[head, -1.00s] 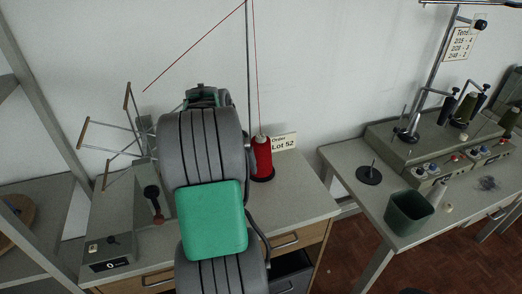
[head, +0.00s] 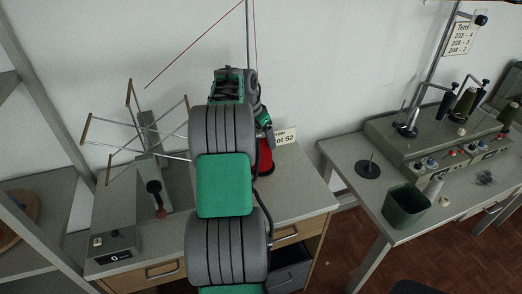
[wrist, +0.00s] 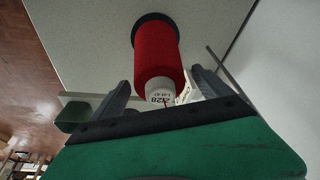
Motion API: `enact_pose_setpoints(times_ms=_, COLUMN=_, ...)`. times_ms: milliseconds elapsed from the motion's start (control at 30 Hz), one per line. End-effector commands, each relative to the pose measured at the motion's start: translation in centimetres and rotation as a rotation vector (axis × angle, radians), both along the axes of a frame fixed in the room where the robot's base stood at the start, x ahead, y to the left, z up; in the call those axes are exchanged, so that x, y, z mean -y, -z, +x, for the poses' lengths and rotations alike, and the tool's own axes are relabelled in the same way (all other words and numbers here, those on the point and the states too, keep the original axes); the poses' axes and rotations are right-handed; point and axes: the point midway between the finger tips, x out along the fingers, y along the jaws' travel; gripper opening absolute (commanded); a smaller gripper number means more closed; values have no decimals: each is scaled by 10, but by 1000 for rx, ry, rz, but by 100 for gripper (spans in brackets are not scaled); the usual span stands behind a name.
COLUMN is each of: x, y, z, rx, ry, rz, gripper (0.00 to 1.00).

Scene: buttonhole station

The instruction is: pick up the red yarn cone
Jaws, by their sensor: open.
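The red yarn cone (wrist: 158,55) stands on its dark round base on the grey table, with a white labelled top facing the wrist camera. In the head view the cone (head: 266,158) is largely hidden behind my arm, with only its lower right part showing. My gripper (wrist: 160,92) is open in the wrist view, one dark finger on each side of the cone's top end. I cannot tell whether either finger touches it. In the head view the fingers are hidden by the arm.
A skein winder (head: 150,150) with thin arms stands left of my arm. A lot card (head: 285,137) is behind the cone. A thin vertical rod (head: 248,35) rises behind my arm. The right table holds a green bin (head: 408,208) and a spindle disc (head: 368,169).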

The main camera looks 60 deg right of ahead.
Motion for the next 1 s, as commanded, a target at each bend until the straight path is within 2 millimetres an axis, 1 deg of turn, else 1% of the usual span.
enact_pose_setpoints(times_ms=100, x=0, y=0, z=0, rx=0, ry=-1, rz=0, gripper=88)
enact_pose_setpoints(times_ms=167, x=0, y=0, z=0, rx=0, ry=-1, rz=0, gripper=83)
enact_pose_setpoints(times_ms=1000, x=0, y=-1, z=1, rx=-1, ry=-2, rz=0, gripper=14)
